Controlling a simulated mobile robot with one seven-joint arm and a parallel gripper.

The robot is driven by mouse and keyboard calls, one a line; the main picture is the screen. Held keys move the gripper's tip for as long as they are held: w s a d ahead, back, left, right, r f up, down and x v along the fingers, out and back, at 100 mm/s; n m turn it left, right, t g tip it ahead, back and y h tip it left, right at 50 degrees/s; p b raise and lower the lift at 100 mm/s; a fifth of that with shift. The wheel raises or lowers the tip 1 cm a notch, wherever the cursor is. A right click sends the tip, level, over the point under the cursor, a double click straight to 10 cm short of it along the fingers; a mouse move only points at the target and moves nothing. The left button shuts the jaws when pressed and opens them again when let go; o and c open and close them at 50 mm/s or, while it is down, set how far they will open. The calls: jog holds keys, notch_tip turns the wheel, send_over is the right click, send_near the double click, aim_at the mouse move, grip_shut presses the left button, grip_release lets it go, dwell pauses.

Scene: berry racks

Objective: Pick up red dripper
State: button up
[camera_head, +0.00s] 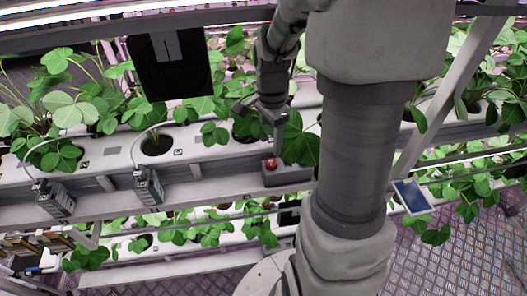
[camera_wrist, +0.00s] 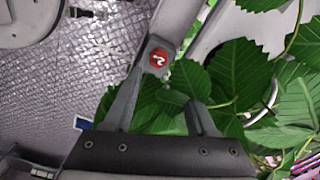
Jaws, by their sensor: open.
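The red dripper (camera_head: 270,165) shows as a small red cap on a grey block at the rack's front edge. In the wrist view the red dripper (camera_wrist: 158,58) is a red disc with a white mark, just beyond the left finger's tip. My gripper (camera_head: 262,112) is above the block in the head view. In the wrist view my gripper (camera_wrist: 166,88) has its fingers spread, with green leaves between and behind them. I see nothing held. The dripper's lower part is hidden, and I cannot tell its exact distance from the fingers.
White planting gutters (camera_head: 205,150) with leafy plants run across the view. Large leaves (camera_head: 300,142) hang close beside the dripper and gripper. Small grey devices (camera_head: 148,186) stand along the gutter at left. A slanted grey post (camera_head: 445,95) rises at right. The metal floor (camera_head: 440,265) is clear.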

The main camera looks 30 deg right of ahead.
aim_at(271, 162)
notch_tip(271, 162, down, 8)
jog(key=shift+s+d+r, duration=0.1)
jog(key=shift+r, duration=0.15)
grip_shut()
dwell(0.4)
